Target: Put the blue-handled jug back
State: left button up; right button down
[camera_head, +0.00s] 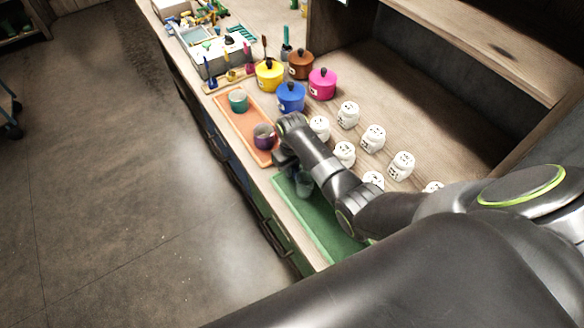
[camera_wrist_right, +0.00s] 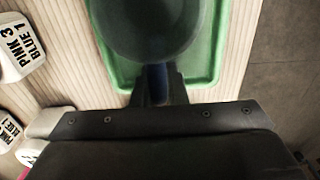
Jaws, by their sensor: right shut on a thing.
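In the right wrist view the jug's round body (camera_wrist_right: 155,30) fills the top middle, over the green tray (camera_wrist_right: 212,78). Its blue handle (camera_wrist_right: 158,78) is between the fingers of my right gripper (camera_wrist_right: 158,92), which is shut on it. My right gripper (camera_head: 286,160) also shows in the head view, partly hidden by its own wrist. I cannot tell whether the jug touches the tray. My left gripper is not in view.
An orange tray (camera_head: 236,122) with a teal cup (camera_head: 238,100) and a purple cup (camera_head: 264,137) lies beyond the green tray. Several white labelled jars (camera_head: 373,138) stand right of my arm. Yellow, brown, blue (camera_head: 291,98) and pink lidded pots stand farther back.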

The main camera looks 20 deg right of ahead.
jog(key=c, duration=1.5)
grip_release()
jog(key=shift+f, duration=0.1)
jog(key=shift+o, duration=0.2)
jog(key=shift+r, duration=0.7)
notch_tip(320, 180, up, 11)
